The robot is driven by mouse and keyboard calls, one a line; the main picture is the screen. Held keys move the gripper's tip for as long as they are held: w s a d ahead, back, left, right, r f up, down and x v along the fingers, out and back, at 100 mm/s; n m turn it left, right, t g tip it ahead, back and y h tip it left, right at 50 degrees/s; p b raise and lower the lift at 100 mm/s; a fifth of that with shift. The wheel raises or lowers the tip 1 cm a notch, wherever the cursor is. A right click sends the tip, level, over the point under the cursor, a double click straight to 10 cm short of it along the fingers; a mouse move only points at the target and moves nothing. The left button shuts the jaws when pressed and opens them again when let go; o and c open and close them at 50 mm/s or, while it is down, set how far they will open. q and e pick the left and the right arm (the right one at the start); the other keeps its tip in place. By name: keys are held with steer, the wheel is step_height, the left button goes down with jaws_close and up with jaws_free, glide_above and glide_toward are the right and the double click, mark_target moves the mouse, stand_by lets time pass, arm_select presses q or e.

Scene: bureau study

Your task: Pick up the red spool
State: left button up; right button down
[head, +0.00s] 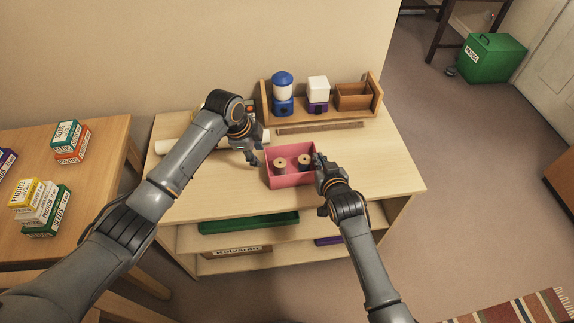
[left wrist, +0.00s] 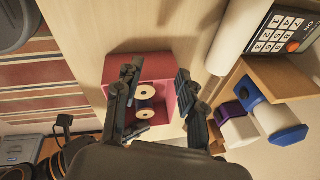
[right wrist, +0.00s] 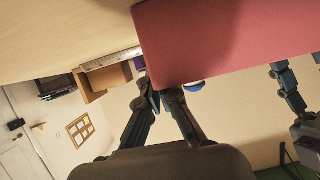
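Two spools with pale wooden ends stand in a pink open box, one on the left (head: 280,164) and one on the right (head: 304,161). In the left wrist view the upper spool (left wrist: 145,91) has dark blue thread. The thread of the lower one (left wrist: 143,111) is too shaded to name its colour surely. My left gripper (head: 256,157) is open and empty beside the box's left end; its fingers (left wrist: 159,95) frame the spools in its wrist view. My right gripper (head: 319,163) is at the box's right wall, its fingertips (right wrist: 158,95) close together at the rim, apparently pinching it.
The pink box (head: 291,182) sits on the wooden desk (head: 385,165). A shelf rack (head: 300,112) with a blue dispenser (head: 282,95) and a white-topped one (head: 318,90) stands behind. A ruler-like strip (head: 320,128) lies before it. The desk's right side is clear.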

mark_target(280, 164)
arm_select(q)
steer(key=shift+w+d+f+m+t+y, duration=0.1)
steer(key=shift+w+f+m+t+y, duration=0.2)
steer(key=shift+f+m+t+y, duration=0.35)
steer(key=shift+w+r+m+t+y, duration=0.1)
steer(key=shift+w+m+t+y, duration=0.3)
steer(key=shift+m+y, duration=0.3)
steer(key=shift+w+d+r+m+t+y, duration=0.1)
steer(key=shift+w+r+m+t+y, duration=0.2)
steer(key=shift+m+t+y, duration=0.35)
steer(key=d+m+t, duration=0.1)
steer(key=s+m+t+y, duration=0.1)
steer(key=m, duration=0.1)
steer(key=shift+s+d+f, duration=0.3)
steer(key=shift+d+f, duration=0.1)
steer(key=s+d+m+t, duration=0.1)
steer(key=d+r+m+t+y, duration=0.1)
steer(key=m, duration=0.1)
steer(key=shift+s+d+r, duration=0.1)
steer(key=shift+s+d, duration=0.2)
steer(key=shift+s, duration=0.1)
steer(key=s+d+m, duration=0.1)
steer(key=s+d+m+t, duration=0.1)
steer(key=s, duration=0.1)
steer(key=s+d+m, duration=0.1)
steer(key=s, duration=0.1)
steer(key=shift+d+t, duration=0.4)
steer(key=x, duration=0.7)
steer(key=shift+a+f, duration=0.25)
steer(key=shift+f, duration=0.15)
